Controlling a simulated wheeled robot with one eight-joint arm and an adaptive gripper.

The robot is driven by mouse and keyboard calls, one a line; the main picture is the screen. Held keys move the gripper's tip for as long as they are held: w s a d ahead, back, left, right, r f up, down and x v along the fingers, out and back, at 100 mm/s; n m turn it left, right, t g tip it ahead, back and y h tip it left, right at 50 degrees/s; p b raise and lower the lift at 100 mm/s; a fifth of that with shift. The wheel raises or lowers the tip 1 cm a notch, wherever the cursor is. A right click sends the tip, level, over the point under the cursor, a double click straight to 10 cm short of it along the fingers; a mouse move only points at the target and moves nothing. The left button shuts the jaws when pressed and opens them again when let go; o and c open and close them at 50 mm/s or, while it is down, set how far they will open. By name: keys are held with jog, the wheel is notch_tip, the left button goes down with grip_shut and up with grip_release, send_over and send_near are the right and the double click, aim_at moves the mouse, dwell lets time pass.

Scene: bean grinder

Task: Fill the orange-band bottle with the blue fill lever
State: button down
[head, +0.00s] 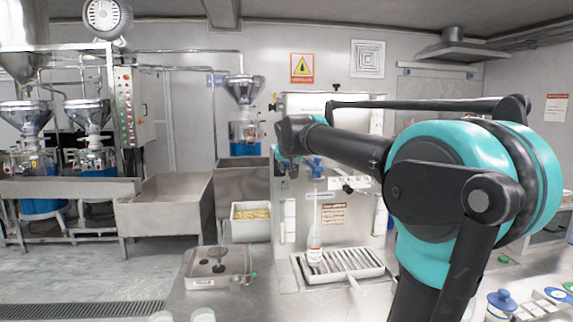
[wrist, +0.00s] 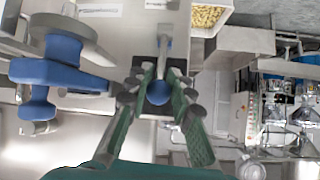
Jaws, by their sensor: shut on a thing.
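The orange-band bottle (head: 314,250) stands upright at the left end of the slatted drip tray (head: 350,274), below the machine's thin spout. In the wrist view, the blue ball knob of the fill lever (wrist: 159,93) sits at the end of a short metal rod, between the green fingers of my gripper (wrist: 158,100). The gripper is shut on this knob. In the head view my arm hides most of the gripper and the knob. A larger blue valve handle (wrist: 62,76) is left of the gripper in the wrist view, apart from the fingers.
The steel filling machine (head: 300,215) stands behind the drip tray. A blue-lidded jar (head: 501,303) stands at front right.

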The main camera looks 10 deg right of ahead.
jog(key=s+f+t, duration=0.4)
jog(key=s+f, duration=0.1)
jog(key=f, duration=0.3)
jog(key=shift+f+t, duration=0.15)
jog(key=shift+t, duration=0.15)
dwell(0.5)
dwell(0.4)
jog(key=c, duration=1.3)
grip_release()
jog(key=shift+w, duration=0.1)
jog(key=v, duration=1.2)
